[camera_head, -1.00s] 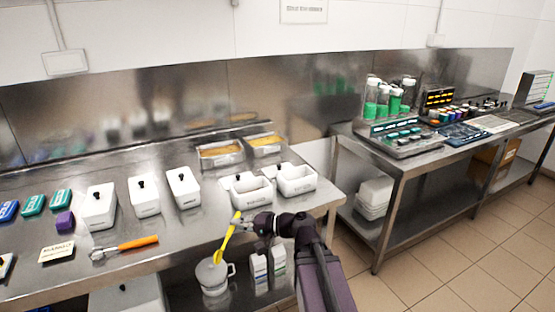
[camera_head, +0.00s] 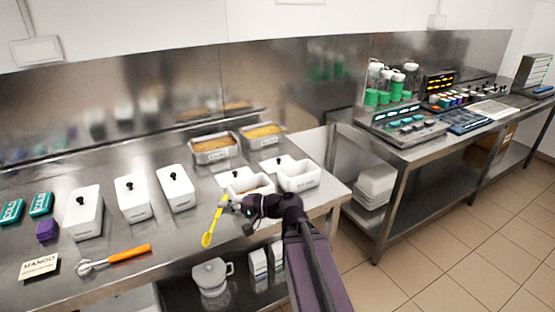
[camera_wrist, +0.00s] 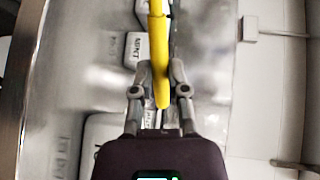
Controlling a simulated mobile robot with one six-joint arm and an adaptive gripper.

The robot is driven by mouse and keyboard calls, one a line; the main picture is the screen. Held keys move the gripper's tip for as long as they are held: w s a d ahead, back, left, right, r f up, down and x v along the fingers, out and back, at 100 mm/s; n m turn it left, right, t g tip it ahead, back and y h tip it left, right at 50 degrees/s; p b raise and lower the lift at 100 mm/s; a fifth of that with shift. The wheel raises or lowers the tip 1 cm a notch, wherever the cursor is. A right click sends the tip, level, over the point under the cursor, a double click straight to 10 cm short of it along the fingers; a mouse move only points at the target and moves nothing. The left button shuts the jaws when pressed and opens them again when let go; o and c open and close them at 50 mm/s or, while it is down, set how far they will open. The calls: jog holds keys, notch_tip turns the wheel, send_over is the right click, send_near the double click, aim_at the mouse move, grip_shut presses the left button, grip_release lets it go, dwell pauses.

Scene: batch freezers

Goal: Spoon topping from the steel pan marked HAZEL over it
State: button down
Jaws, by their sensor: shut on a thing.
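My gripper (camera_head: 240,208) is shut on a yellow spoon (camera_head: 212,228) above the front of the steel counter. In the wrist view the yellow handle (camera_wrist: 158,60) runs between my two fingers (camera_wrist: 160,88). Two steel pans with toppings stand at the back of the counter: a left pan with brown topping (camera_head: 215,158) and a right pan with yellow topping (camera_head: 263,144). Their labels are too small to read. Two open white tubs, a left one (camera_head: 232,192) and a right one (camera_head: 314,179), stand in front of the pans, close behind my gripper.
Several white lidded tubs (camera_head: 133,205) stand in a row left of my gripper. An orange-handled scoop (camera_head: 128,254) and a MANGO card (camera_head: 40,266) lie at the front left. A grey lidded jug (camera_head: 211,276) stands on the lower shelf.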

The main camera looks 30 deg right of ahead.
jog(key=shift+w+d, duration=0.1)
jog(key=shift+d, duration=0.05)
jog(key=w+d+m+t+h, duration=0.1)
jog(key=w+d, duration=0.2)
jog(key=w+d+m+t+h, duration=0.1)
jog(key=w+d, duration=0.2)
jog(key=d, duration=0.1)
jog(key=w+d+m+t+h, duration=0.1)
jog(key=w+d, duration=0.2)
jog(key=shift+d, duration=0.2)
jog(key=w+d+m+t+h, duration=0.2)
jog(key=w+d, duration=0.5)
jog(key=d, duration=0.6)
jog(key=shift+m+t+h, duration=0.3)
jog(key=shift+m+h, duration=0.6)
jog(key=shift+h, duration=0.2)
jog(key=shift+w+r+g+p, duration=0.1)
jog(key=shift+r+g+p, duration=0.3)
jog(key=shift+p, duration=0.65)
jog(key=shift+w+a+r+n+g+h+p, duration=0.35)
jog(key=shift+r+g+h+p, duration=0.65)
jog(key=shift+g+p, duration=1.65)
jog(key=shift+w+a+r+n+g+h+p, duration=0.1)
jog(key=shift+w+r+g+h+p, duration=0.4)
jog(key=shift+g+h+p, duration=2)
jog(key=shift+w+a+r+n+g+h+p, duration=0.2)
jog(key=shift+w+r+g+p, duration=0.4)
jog(key=shift+g+p, duration=2.15)
